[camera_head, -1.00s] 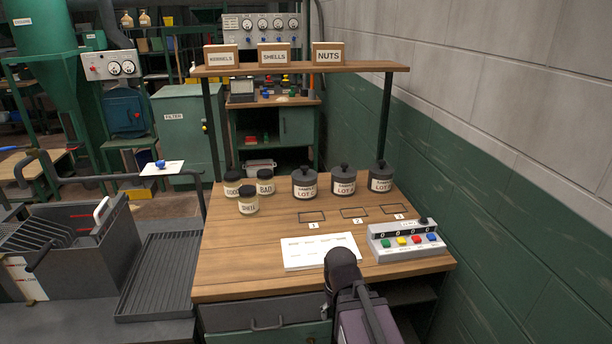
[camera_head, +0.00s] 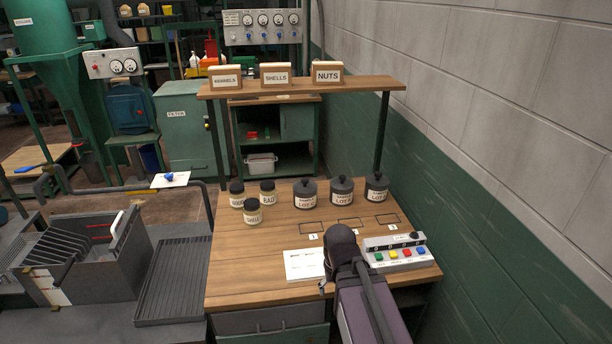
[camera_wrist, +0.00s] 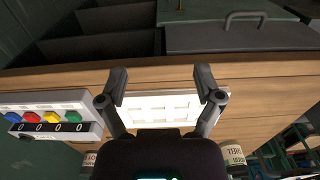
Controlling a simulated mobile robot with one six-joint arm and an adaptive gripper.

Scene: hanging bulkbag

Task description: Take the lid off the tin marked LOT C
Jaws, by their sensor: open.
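Three dark grey tins with knobbed lids stand in a row at the back of the wooden bench: a left tin (camera_head: 305,194), a middle tin (camera_head: 341,192) and a right tin (camera_head: 376,188). All three lids are on. Each white label reads LOT, but the last letters are too small to read surely, so I cannot tell which is LOT C. My gripper (camera_wrist: 161,78) is open and empty, above the white card near the bench's front, well short of the tins. In the head view my arm mostly hides it.
Three small jars (camera_head: 252,213) stand left of the tins. Numbered outlined squares (camera_head: 349,226) lie before the tins. A box with coloured buttons (camera_head: 397,253) is at the right, the white card (camera_head: 303,265) at the front. A shelf (camera_head: 300,88) crosses above the bench's back.

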